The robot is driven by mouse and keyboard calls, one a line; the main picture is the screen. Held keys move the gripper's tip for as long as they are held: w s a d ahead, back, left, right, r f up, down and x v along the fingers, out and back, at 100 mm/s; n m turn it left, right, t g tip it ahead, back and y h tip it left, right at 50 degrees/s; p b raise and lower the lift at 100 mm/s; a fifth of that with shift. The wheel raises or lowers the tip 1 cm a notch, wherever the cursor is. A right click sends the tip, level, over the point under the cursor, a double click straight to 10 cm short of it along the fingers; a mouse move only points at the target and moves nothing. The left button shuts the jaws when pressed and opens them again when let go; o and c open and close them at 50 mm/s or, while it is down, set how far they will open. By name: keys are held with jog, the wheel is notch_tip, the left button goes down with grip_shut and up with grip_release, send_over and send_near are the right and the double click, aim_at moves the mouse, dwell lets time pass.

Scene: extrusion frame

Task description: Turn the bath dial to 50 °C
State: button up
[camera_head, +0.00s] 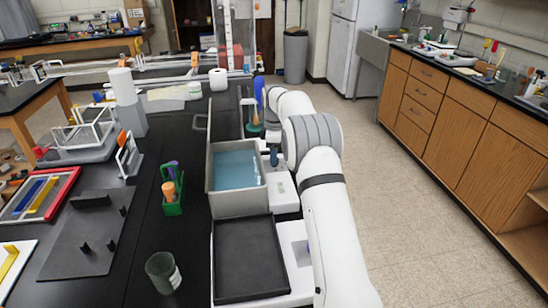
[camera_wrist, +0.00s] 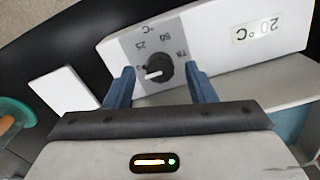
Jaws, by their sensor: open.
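The bath dial (camera_wrist: 159,71) is a round black knob with a white pointer mark, on a grey panel. The pointer points to the left and slightly down in the wrist view. Printed numbers around it appear upside down, among them 25 and 50. A display (camera_wrist: 257,33) beside it reads 20 °C, upside down. My gripper (camera_wrist: 160,68) is open, with one blue finger on each side of the dial; I cannot tell whether they touch it. In the head view the bath (camera_head: 238,203) is a grey tank of blue water, and my gripper (camera_head: 274,157) is at its right side.
A dark-topped unit (camera_head: 248,258) stands in front of the bath. A green rack with tubes (camera_head: 172,190) and a glass beaker (camera_head: 163,272) stand on the black bench to the left. A white roll (camera_head: 218,79) is further back. The floor to the right is clear.

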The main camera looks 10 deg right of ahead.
jog(key=shift+f, duration=0.85)
jog(key=shift+c, duration=0.4)
jog(key=c, duration=0.9)
